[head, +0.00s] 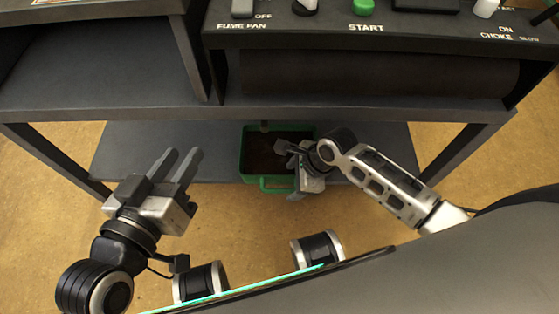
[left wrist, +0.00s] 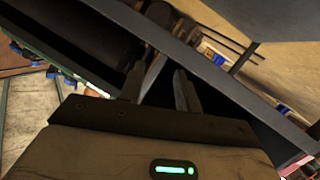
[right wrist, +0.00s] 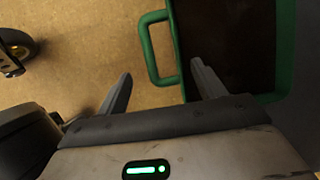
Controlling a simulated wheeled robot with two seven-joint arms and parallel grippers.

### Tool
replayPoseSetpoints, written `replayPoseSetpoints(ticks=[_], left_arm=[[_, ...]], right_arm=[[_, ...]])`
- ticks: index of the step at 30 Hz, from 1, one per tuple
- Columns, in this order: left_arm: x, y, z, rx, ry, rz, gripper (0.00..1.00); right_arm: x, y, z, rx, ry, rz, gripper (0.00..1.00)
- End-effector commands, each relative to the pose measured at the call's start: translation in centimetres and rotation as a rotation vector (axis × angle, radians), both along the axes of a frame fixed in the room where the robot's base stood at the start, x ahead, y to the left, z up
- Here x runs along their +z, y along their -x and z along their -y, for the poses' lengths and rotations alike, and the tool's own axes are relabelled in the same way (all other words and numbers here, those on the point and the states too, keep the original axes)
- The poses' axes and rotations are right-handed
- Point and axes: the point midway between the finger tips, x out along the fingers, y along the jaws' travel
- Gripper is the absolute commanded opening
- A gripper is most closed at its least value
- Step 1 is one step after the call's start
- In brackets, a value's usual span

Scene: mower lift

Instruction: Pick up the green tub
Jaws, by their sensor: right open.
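The green tub (head: 246,160) sits at the front edge of the lower shelf, under the bench. Its inside looks dark brown, and its green handle (head: 272,187) sticks out toward me. My right gripper (head: 287,170) is open over the tub's right front part and hides some of it. In the right wrist view, the handle (right wrist: 147,48) lies ahead of the open fingers (right wrist: 162,73), with the rim to the right; nothing is between the fingertips. My left gripper (head: 182,153) is open and empty, left of the tub; it also shows in the left wrist view (left wrist: 158,72).
The dark bench (head: 300,108) overhangs the lower shelf (head: 160,135), with legs at left (head: 60,160) and right (head: 462,145). A control panel with a green START button (head: 363,7) is on top. The shelf left of the tub looks clear.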

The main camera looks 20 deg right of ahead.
Motion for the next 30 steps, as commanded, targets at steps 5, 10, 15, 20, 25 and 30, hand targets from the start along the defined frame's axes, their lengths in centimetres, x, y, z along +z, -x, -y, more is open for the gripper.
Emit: replayPoseSetpoints(ticks=[5, 10, 15, 20, 25, 30], left_arm=[[-0.3, 0.0, 0.1, -0.002, 0.025, 0.001, 0.34], [0.5, -0.2, 0.7, -0.009, 0.137, 0.028, 0.34], [1.1, -0.1, 0.9, -0.018, 0.2, 0.036, 0.34], [1.4, -0.1, 0.9, -0.02, 0.209, 0.036, 0.34], [1.4, -0.1, 0.9, -0.019, 0.207, 0.035, 0.34], [1.3, -0.1, 0.9, -0.019, 0.206, 0.036, 0.34]], right_arm=[[-0.1, -0.8, -1.4, 0.001, -0.002, 0.003, 0.69], [-3.3, -1.2, -2.3, 0.0, 0.0, 0.0, 0.69], [-4.6, -1.5, -2.9, 0.0, 0.001, 0.001, 0.69], [-4.6, -1.5, -3.0, 0.0, 0.001, 0.001, 0.69], [-4.6, -1.5, -3.0, 0.001, 0.0, 0.001, 0.49], [-4.6, -1.5, -3.0, 0.0, 0.0, 0.001, 0.08]])
